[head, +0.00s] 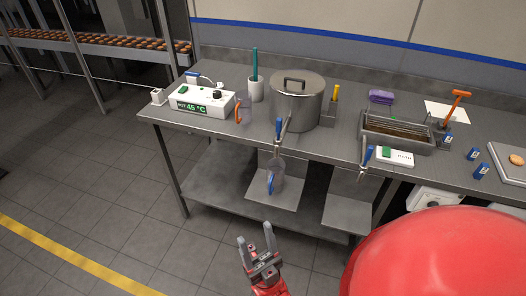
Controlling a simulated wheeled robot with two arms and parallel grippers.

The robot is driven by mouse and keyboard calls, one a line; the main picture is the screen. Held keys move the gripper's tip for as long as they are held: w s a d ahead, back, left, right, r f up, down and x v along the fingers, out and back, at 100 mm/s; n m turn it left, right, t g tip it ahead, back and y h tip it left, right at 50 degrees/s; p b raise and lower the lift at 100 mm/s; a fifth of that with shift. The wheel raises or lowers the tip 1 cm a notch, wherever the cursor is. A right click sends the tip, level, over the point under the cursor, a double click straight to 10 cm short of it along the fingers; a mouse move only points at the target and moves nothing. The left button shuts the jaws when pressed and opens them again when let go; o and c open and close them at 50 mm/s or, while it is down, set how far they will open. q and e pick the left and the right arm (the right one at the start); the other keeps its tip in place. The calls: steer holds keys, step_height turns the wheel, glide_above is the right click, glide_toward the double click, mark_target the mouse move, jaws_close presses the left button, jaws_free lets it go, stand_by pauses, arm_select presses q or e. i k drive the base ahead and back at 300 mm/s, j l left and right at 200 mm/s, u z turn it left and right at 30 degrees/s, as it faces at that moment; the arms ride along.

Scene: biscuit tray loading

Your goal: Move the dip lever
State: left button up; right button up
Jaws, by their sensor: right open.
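An orange-handled lever (454,106) stands tilted, its top to the right, at the right end of a metal trough (397,141) on the steel bench. I cannot tell for sure that this is the dip lever, as a smaller orange handle (239,113) stands by the white control box on the left. My right gripper (255,236) is open and empty, fingers pointing up in the picture, in front of the bench and well apart from both handles. My left gripper is not in view.
The steel bench (230,140) carries a white control box (200,101) reading 45 °C, a lidded pot (297,104), a white device (394,157) and small blue items. Blue-handled parts (367,154) hang at its front edge. A lower shelf (215,185) runs beneath. Floor is free at left.

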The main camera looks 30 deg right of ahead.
mark_target(460, 94)
steer(key=z, duration=2.25)
steer(key=i+j, duration=0.35)
steer(key=i, duration=0.15)
steer(key=z, duration=0.05)
